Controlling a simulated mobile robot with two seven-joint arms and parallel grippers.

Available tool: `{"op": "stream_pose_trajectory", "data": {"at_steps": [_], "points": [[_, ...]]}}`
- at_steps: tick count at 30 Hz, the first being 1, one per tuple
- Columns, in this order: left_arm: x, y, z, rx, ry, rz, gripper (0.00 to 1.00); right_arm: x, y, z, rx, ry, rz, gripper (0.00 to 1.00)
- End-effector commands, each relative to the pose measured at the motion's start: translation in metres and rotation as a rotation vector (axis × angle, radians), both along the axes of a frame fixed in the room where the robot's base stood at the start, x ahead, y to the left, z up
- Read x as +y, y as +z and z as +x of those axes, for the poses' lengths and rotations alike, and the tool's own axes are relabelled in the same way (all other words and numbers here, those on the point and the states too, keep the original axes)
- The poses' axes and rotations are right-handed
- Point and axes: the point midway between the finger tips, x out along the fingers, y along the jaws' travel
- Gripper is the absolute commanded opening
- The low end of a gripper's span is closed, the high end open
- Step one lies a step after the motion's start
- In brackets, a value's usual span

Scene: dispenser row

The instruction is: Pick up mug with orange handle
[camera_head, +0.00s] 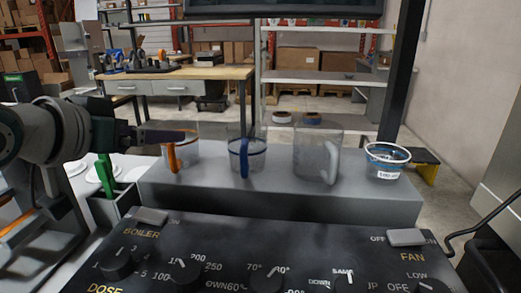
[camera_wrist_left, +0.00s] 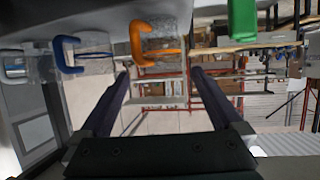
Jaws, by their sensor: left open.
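The mug with the orange handle (camera_head: 188,152) is a clear cup on the grey ledge (camera_head: 300,197), leftmost in the row in the head view. Its orange handle (camera_head: 171,158) faces me; in the left wrist view the orange handle (camera_wrist_left: 137,44) shows at top centre. My left gripper (camera_head: 182,136) comes in from the left, its dark fingers overlapping the cup's upper part in the head view. In the left wrist view the gripper (camera_wrist_left: 160,74) is open, fingers wide apart, with nothing held between them. I cannot tell whether a finger touches the cup. My right gripper is not in view.
A green post (camera_head: 106,174) stands left of the ledge. The knob panel (camera_head: 260,262) lies in front.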

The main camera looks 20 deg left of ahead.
Motion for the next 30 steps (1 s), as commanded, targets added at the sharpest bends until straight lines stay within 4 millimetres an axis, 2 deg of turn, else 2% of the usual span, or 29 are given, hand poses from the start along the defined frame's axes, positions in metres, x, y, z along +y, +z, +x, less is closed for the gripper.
{"op": "stream_pose_trajectory", "data": {"at_steps": [3,10,18,28,30], "points": [[0.001,-0.006,0.016,0.000,0.000,0.000,1.00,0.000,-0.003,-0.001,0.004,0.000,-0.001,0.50],[0.003,-0.011,0.032,0.001,0.000,0.000,1.00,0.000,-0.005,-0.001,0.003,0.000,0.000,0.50],[0.006,-0.023,0.066,0.002,-0.001,-0.001,1.00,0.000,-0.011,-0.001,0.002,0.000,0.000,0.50],[0.007,-0.025,0.072,0.002,-0.002,0.001,1.00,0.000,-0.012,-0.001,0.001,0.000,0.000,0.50],[0.007,-0.025,0.072,0.002,-0.002,0.001,0.94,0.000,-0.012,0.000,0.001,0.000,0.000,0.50]]}}
